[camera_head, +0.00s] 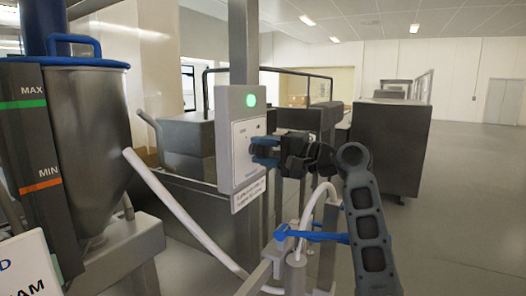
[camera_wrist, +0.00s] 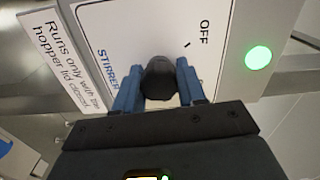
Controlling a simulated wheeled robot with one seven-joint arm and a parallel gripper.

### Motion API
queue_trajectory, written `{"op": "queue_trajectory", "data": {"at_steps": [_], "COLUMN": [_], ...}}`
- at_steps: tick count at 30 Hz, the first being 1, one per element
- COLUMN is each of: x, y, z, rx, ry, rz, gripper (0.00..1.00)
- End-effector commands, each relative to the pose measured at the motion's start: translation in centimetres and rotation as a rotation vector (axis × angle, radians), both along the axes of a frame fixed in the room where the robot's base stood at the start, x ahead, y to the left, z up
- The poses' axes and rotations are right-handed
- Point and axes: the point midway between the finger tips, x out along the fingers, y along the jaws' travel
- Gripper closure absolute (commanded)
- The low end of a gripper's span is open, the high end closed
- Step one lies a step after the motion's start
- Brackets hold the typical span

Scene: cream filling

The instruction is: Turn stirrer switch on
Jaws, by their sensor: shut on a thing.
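The stirrer switch is a black rotary knob (camera_wrist: 158,76) on a white plate marked STIRRER and OFF. My gripper (camera_wrist: 158,86) has its two blue fingers on either side of the knob and is shut on it. In the head view my gripper (camera_head: 265,152) reaches from the right to the face of the grey switch box (camera_head: 226,110), and the knob is hidden there. A green lamp is lit on the box in the head view (camera_head: 251,100) and in the wrist view (camera_wrist: 258,58). I cannot tell which way the knob points.
A sign (camera_wrist: 66,62) on the box reads "Runs only with the hopper lid closed". A steel hopper (camera_head: 97,135) with a blue rim and a MAX/MIN gauge (camera_head: 38,140) stands at the left. A blue-handled valve (camera_head: 318,236) and white hose are below my arm. Open floor lies at the right.

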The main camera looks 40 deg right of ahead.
Motion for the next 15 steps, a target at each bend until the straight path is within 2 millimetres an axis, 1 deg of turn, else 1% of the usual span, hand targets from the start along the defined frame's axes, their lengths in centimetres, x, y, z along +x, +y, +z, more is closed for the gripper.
{"op": "queue_trajectory", "data": {"at_steps": [1, 8, 9, 15], "x": [-0.01, -0.01, -0.01, -0.03], "y": [-0.29, -0.16, -0.14, -0.1], "z": [0.07, 0.04, 0.03, 0.0], "rx": [0.002, 0.0, 0.0, 0.0], "ry": [-0.002, -0.001, -0.001, 0.0], "rz": [-0.007, -0.003, -0.003, -0.002], "gripper": [0.58, 0.36, 0.35, 0.35]}}
